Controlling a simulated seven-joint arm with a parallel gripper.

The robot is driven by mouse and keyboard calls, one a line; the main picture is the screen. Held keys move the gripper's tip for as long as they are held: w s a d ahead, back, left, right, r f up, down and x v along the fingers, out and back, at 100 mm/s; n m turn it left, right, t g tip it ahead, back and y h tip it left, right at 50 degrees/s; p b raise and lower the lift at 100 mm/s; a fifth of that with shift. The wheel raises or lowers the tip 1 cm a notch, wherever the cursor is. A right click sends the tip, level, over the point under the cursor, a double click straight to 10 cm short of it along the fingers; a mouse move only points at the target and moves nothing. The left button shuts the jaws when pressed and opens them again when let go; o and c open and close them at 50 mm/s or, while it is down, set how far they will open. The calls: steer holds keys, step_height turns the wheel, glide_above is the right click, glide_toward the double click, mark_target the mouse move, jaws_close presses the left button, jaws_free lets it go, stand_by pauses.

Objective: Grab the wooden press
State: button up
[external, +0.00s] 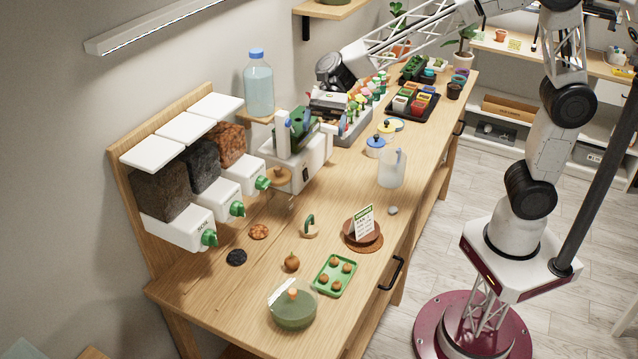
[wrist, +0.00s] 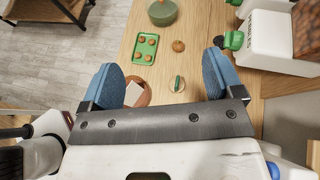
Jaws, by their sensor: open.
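The wooden press (external: 310,227) is a small pale wooden disc with a green arched handle. It stands upright on the wooden table, left of the brown saucer. In the wrist view the press (wrist: 177,84) lies between my two blue finger pads, nearer the right one, and below them on the table. My gripper (wrist: 160,70) is open, its fingers wide apart with nothing between the pads. In the external view my arm reaches in from the top over the back of the table; its fingers are hard to make out there.
Near the press are a brown bulb (external: 291,262), a green tray of small brown balls (external: 324,289), a green glass bowl (external: 292,309) and a terracotta saucer (external: 350,238) with a sign card (external: 363,222). White dispensers (external: 178,229) with green taps line the left. Bare wood surrounds the press.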

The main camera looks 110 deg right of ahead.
steer(key=w+d+m, duration=0.1)
steer(key=w+d, duration=0.1)
glide_toward(310, 227)
steer(key=shift+w+a+f+t, duration=0.1)
steer(key=shift+w+a+t, duration=0.1)
steer(key=shift+a, duration=0.25)
steer(key=shift+w+a+t, duration=0.2)
steer(key=shift+a, duration=0.2)
steer(key=shift+x, duration=1.3)
steer(key=shift+a, duration=0.1)
steer(key=shift+r+x, duration=0.2)
steer(key=shift+x, duration=2.35)
steer(key=shift+a, duration=0.1)
steer(key=c, duration=1.1)
steer(key=shift+o, duration=0.2)
